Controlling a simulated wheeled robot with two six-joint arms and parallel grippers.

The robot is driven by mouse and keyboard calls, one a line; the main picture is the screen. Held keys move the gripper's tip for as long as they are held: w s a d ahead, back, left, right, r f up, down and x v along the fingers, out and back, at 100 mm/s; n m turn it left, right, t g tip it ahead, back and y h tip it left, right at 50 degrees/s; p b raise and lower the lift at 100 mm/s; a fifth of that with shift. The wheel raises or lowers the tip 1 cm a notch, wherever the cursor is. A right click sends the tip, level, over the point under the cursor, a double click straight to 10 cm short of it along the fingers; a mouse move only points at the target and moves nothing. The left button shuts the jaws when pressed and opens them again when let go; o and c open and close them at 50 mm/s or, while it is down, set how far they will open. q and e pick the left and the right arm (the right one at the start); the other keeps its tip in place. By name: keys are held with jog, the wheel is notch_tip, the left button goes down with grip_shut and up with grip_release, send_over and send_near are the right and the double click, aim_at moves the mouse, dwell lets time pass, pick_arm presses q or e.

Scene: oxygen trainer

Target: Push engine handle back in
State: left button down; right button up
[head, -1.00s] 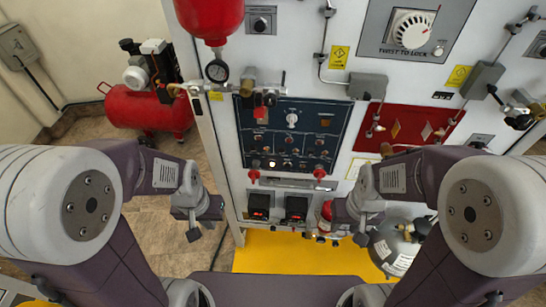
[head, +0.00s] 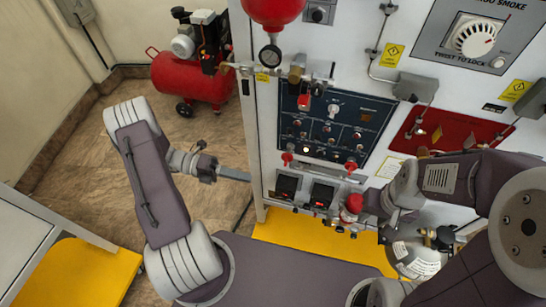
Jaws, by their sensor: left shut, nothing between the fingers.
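The white equipment panel (head: 375,147) fills the right half of the head view. A dark blue control board (head: 313,112) with several knobs sits on it. Below the board are two red-ended parts, one at left (head: 288,158) and one at right (head: 350,166), with a silver strip (head: 325,173) between them. I cannot tell which part is the engine handle. My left gripper (head: 236,175) is shut and empty, pointing right at the panel's left edge, left of the board. My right gripper (head: 374,201) is close to a red part (head: 353,204) low on the panel; its fingertips are unclear.
A red compressor (head: 193,78) stands on the tiled floor at back left. Two small displays (head: 322,196) are below the board. A grey cylinder (head: 412,255) stands at lower right. A yellow platform (head: 310,240) lies at the panel's foot. Open floor lies left of the panel.

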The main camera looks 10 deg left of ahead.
pick_arm(q)
jog(key=n+t, duration=0.1)
jog(key=w+a+n+h, duration=0.1)
jog(key=a+n+t, duration=0.1)
jog(key=n, duration=0.1)
jog(key=shift+w+r+t, duration=0.2)
jog(key=shift+r+t, duration=0.05)
jog(key=shift+t, duration=0.05)
jog(key=shift+d, duration=0.1)
jog(key=p, duration=0.3)
send_near(287, 157)
jog(key=s+d+f, duration=0.1)
jog(key=s+d, duration=0.3)
jog(key=d, duration=0.2)
jog(key=w, duration=0.4)
jog(key=shift+w+f, duration=0.25)
